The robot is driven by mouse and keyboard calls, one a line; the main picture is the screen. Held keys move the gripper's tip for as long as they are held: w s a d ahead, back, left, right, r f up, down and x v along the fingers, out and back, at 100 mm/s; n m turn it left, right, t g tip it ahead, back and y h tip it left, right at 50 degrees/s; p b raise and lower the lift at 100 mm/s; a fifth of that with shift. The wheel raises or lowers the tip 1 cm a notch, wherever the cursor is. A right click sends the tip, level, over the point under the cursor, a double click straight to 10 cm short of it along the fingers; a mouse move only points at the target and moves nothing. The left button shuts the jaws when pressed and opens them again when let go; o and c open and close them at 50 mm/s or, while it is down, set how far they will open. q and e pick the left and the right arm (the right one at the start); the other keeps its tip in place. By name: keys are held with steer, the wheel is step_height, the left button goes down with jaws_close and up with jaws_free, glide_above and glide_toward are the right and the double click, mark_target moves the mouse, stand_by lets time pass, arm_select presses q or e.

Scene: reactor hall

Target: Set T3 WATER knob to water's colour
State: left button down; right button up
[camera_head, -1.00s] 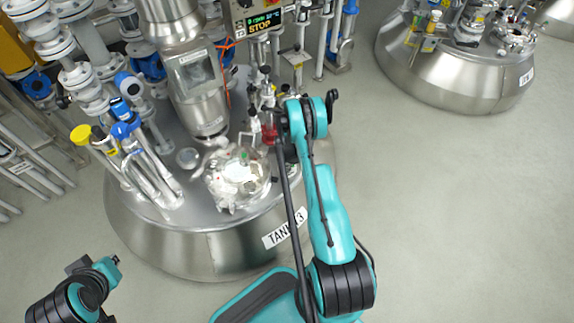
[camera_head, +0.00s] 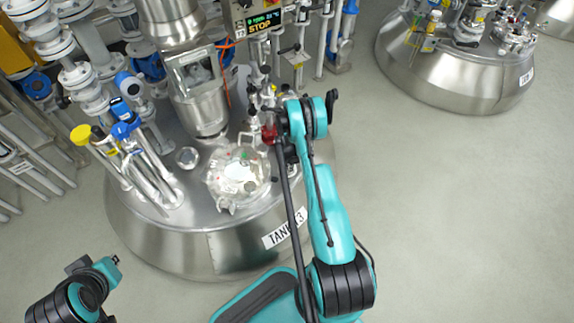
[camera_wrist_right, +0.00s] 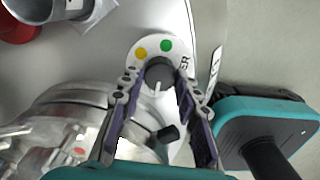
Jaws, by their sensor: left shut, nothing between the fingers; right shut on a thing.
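The knob (camera_wrist_right: 159,72) is a dark grey round knob on a white dial plate (camera_wrist_right: 150,49) in the right wrist view. The plate shows a yellow dot, a green dot and a label of which only the end, "ER", shows. A pale line on the knob points down toward my wrist. Any other dots are hidden by my fingers. My right gripper (camera_wrist_right: 158,80) is shut on the knob, one finger on each side. In the head view the knob is hidden behind my right arm. My left gripper (camera_head: 115,260) is shut and empty at the lower left, apart from the tank.
The steel tank (camera_head: 160,240) labelled TANK 3 carries a glass-covered port (camera_head: 238,178), valves and pipes close to my right arm. A display panel (camera_head: 262,18) reads STOP. Another tank (camera_head: 450,80) stands at the upper right. The floor (camera_head: 460,220) on the right is clear.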

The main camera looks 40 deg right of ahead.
stand_by(0.4)
steer(key=o, duration=1.2)
steer(key=shift+c, duration=0.2)
steer(key=shift+r, duration=0.1)
step_height(320, 180, up, 12)
